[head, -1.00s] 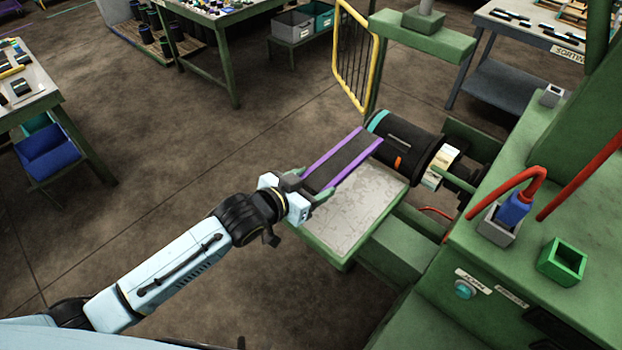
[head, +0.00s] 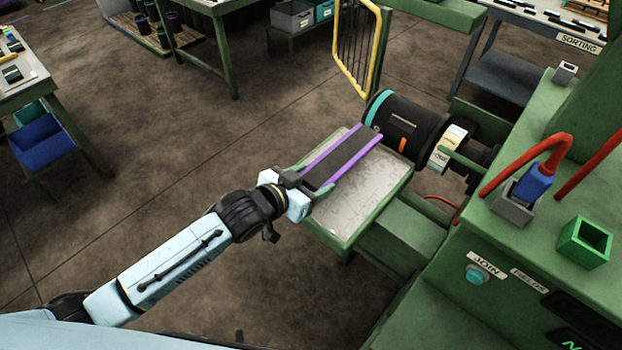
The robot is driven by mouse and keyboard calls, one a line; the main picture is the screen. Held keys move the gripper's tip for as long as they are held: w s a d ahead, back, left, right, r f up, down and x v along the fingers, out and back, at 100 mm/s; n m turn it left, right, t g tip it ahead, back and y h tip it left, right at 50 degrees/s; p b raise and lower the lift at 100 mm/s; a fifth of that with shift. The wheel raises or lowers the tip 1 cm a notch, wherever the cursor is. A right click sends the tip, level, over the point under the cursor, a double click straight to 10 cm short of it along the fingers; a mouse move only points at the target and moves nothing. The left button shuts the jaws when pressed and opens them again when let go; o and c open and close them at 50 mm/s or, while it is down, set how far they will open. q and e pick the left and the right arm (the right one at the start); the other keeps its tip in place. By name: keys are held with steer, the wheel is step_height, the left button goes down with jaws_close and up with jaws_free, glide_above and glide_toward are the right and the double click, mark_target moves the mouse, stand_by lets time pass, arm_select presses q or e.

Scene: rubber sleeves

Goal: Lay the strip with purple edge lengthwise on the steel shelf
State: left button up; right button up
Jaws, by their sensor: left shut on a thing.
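The strip with purple edge (head: 345,161) is a dark flat band with purple along both long sides. My left gripper (head: 309,186) is shut on its near left end. The strip reaches from the gripper up and right, over the steel shelf (head: 340,213), toward the black drum. I cannot tell whether the strip rests on the shelf or hangs just above it. The shelf is a pale scratched plate with a green frame, and its near right part is bare. My right gripper is not in view.
A black drum (head: 405,125) with a teal band stands at the shelf's far end. A yellow-framed guard (head: 352,50) stands behind it. The green machine body (head: 490,235) with red hoses and a green square socket (head: 585,243) fills the right. Open floor lies left of the shelf.

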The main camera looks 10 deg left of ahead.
arm_select(q)
steer(key=shift+f, duration=0.2)
steer(key=shift+s+d+f+b, duration=0.2)
steer(key=shift+f+b, duration=0.2)
steer(key=shift+f, duration=0.3)
steer(key=shift+s+d+f+b, duration=0.15)
steer(key=shift+f+b, duration=0.3)
steer(key=shift+f, duration=0.25)
steer(key=shift+s+d+f+b, duration=0.2)
steer(key=shift+f+b, duration=0.2)
steer(key=shift+f, duration=0.3)
steer(key=o, duration=1.1)
steer(key=v, duration=1.3)
steer(key=shift+s, duration=0.15)
